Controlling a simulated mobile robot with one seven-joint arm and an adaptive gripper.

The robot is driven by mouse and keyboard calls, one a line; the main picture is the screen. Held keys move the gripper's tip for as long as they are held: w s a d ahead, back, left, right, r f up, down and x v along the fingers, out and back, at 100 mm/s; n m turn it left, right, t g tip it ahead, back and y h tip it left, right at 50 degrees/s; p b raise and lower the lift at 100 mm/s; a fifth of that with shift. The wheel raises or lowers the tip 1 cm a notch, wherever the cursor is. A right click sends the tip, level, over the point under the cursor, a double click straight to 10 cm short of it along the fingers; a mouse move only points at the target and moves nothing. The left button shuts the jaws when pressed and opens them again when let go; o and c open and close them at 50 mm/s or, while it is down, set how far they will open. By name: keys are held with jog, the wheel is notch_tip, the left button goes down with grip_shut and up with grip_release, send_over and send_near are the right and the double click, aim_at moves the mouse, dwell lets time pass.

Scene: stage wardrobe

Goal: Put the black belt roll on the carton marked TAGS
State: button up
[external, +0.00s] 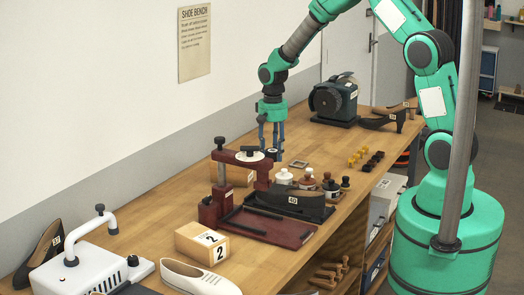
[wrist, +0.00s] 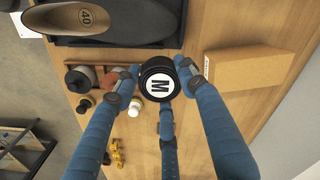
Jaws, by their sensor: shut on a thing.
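My gripper (external: 272,146) has blue fingers and is shut on a black round thing with a white disc marked M (wrist: 158,84), apparently the black belt roll. It also shows small between the fingertips in the external view (external: 272,151). The fingers point down over the bench, behind the dark red press. A plain tan carton (wrist: 248,67) lies to the right of the roll in the wrist view. A similar carton shows behind the press in the external view (external: 240,174). No TAGS marking is readable on either view. The gap between roll and bench is hard to judge.
The dark red press (external: 261,170) and a tray with a black shoe marked 40 (external: 300,203) stand in front. White and brown jars (external: 284,177) stand close by.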

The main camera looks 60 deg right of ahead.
jog(key=shift+s+a+r, duration=0.2)
jog(key=shift+a, duration=0.6)
jog(key=shift+w, duration=0.15)
send_near(232, 171)
jog(key=d, duration=0.3)
jog(key=shift+s+f, duration=0.15)
jog(key=shift+s, duration=0.2)
jog(key=shift+f, duration=1.75)
jog(key=shift+f, duration=0.1)
jog(key=o, duration=1.2)
